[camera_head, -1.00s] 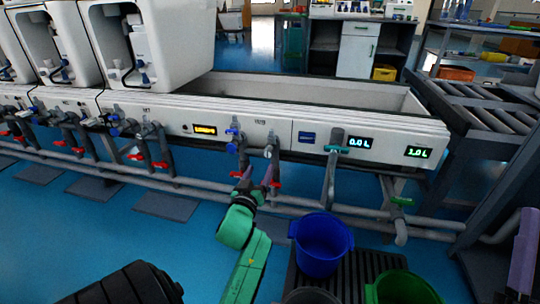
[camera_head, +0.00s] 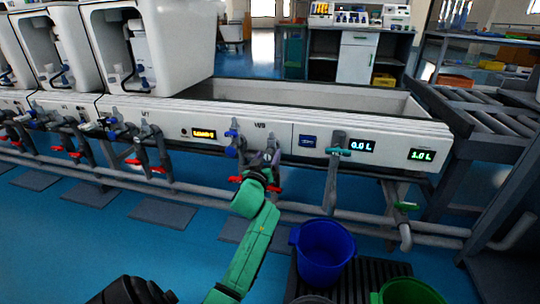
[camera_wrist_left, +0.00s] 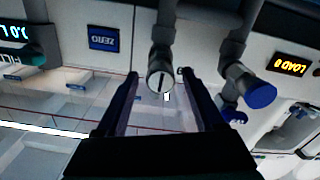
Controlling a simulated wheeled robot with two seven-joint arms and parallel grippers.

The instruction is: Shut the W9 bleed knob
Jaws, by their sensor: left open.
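The W9 label (camera_head: 260,125) is on the white panel above a grey fitting. In the left wrist view a small round knob (camera_wrist_left: 160,82) with a pale face and a dark slot sits at the end of this grey fitting. My left gripper (camera_head: 265,161) is close in front of the fitting in the head view, partly hiding the knob. In the left wrist view the left gripper (camera_wrist_left: 160,78) is open, with one finger on each side of the knob. Whether the fingers touch it I cannot tell.
Blue knobs (camera_wrist_left: 257,94) on a neighbouring pipe are close beside the left gripper. Red valve handles (camera_head: 272,188) lie below it. A teal-handled pipe (camera_head: 337,150) is to the right. A blue bucket (camera_head: 325,250) and a green bucket (camera_head: 408,291) stand on the floor.

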